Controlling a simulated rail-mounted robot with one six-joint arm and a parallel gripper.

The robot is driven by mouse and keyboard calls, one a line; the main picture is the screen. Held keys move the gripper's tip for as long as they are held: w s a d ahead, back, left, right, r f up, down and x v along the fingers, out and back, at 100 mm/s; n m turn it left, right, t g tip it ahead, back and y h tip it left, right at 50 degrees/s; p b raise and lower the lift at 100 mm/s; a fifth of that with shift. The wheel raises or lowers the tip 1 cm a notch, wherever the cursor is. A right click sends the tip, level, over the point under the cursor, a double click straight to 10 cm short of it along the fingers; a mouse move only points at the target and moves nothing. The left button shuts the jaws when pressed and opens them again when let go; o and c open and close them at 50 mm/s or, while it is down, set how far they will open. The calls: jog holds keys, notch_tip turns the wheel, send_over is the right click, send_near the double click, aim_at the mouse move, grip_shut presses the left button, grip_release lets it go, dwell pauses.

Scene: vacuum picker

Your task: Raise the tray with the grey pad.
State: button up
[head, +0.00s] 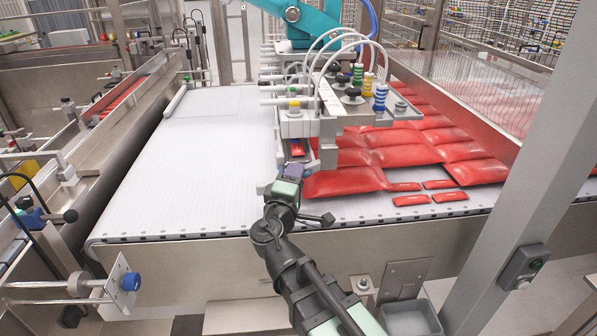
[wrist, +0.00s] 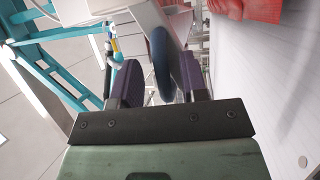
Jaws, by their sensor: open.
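My gripper (head: 293,172) is at the belt's near part, just below the vacuum picker head (head: 325,120). In the wrist view my gripper (wrist: 157,65) has its two purple-padded fingers apart. A dark blue rounded piece (wrist: 161,62) shows between them; I cannot tell whether they touch it. A grey open tray (head: 410,318) stands low at the bottom of the head view, apart from my gripper. I see no grey pad in it, and I cannot tell whether it is the task's tray.
Red packs (head: 405,155) cover the right of the white belt (head: 190,165); the left part is clear. Several small red packs (head: 411,200) lie near the front edge. A steel post (head: 510,190) stands at right. A teal arm (head: 303,25) carries the picker head.

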jog(key=v, duration=0.8)
jog(key=shift+b, duration=0.45)
jog(key=s+d+f+m+g+p, duration=0.55)
jog(key=d+f+m+g, duration=0.55)
jog(key=g, duration=0.5)
jog(key=s+d+r+m+g+y+p, duration=0.1)
jog(key=d+y+p, duration=0.4)
jog(key=d, duration=0.6)
jog(key=shift+s+r+m+g+p, duration=0.25)
jog(key=shift+r+m+g, duration=0.35)
jog(key=shift+m+g, duration=0.5)
